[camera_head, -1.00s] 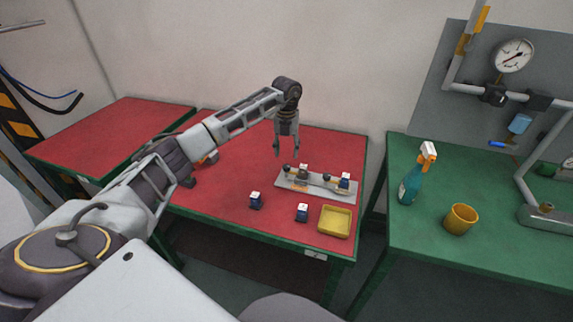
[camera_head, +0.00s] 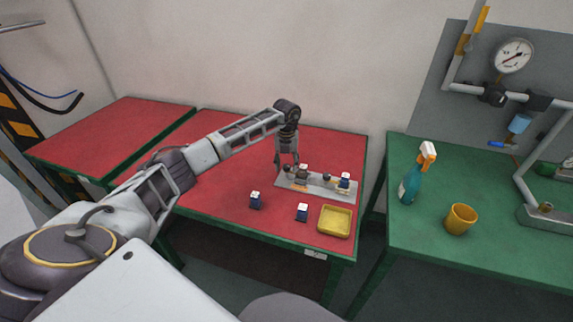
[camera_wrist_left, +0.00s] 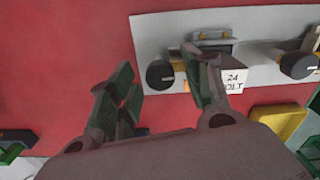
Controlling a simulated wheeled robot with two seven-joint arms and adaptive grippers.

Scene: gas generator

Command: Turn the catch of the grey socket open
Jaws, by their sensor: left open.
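A grey mounting plate (camera_head: 322,190) lies on the red table and carries two socket fittings. In the left wrist view, a grey socket (camera_wrist_left: 213,40) stands on the plate beside a "24 VOLT" label (camera_wrist_left: 233,79). A black round knob with a yellow part, which looks like its catch (camera_wrist_left: 160,74), is left of it. My left gripper (camera_head: 287,166) points down over the plate's left end. It is open, and in the left wrist view its fingers (camera_wrist_left: 160,70) are on either side of the knob. Contact cannot be told. In the head view the gripper partly hides this socket.
The other fitting's black knob (camera_wrist_left: 298,66) is at right in the left wrist view. Two small dark blue blocks with white tops (camera_head: 256,200) (camera_head: 302,213) and a yellow tray (camera_head: 335,221) stand nearer. A spray bottle (camera_head: 411,184) and yellow cup (camera_head: 460,219) stand on the green table.

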